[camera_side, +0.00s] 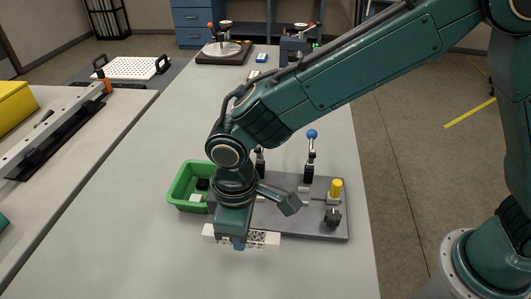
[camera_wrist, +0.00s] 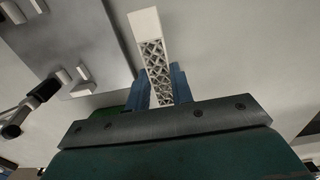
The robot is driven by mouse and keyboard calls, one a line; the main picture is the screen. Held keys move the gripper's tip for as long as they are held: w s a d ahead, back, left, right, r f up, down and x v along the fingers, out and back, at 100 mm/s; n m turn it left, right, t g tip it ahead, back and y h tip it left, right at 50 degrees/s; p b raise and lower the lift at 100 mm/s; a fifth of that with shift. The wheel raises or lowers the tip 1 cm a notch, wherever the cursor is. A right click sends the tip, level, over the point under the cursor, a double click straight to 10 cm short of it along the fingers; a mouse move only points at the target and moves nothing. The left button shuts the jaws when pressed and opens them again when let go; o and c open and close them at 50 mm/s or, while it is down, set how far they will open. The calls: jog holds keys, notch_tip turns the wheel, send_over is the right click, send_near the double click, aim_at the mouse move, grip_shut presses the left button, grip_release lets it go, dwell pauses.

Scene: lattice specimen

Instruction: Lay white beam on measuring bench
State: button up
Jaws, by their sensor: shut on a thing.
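My gripper (camera_side: 238,243) has its blue fingers shut on the white beam (camera_side: 264,239), low in the side view, in front of the grey fixture plate. The beam has plain white ends and an open lattice middle. It lies crosswise and looks roughly level; any gap below it cannot be told. In the wrist view the beam (camera_wrist: 157,62) extends upward from between the fingers (camera_wrist: 161,88), its near end hidden by the gripper. A long rail device (camera_side: 55,125) lies on the table at the left; I cannot tell for sure that it is the measuring bench.
The grey fixture plate (camera_side: 312,227) carries a blue-knobbed lever (camera_side: 311,135) and a yellow-topped post (camera_side: 336,187). A green bin (camera_side: 184,184) stands left of my wrist. A perforated white tray (camera_side: 131,68) and a round-plate device (camera_side: 221,49) stand farther back. The mid-left table surface is clear.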

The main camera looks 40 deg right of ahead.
jog(key=shift+f, duration=0.1)
jog(key=shift+f, duration=2.05)
jog(key=o, duration=0.9)
jog(key=shift+f, duration=0.1)
jog(key=shift+o, duration=0.4)
notch_tip(320, 180, up, 12)
jog(key=shift+r, duration=0.1)
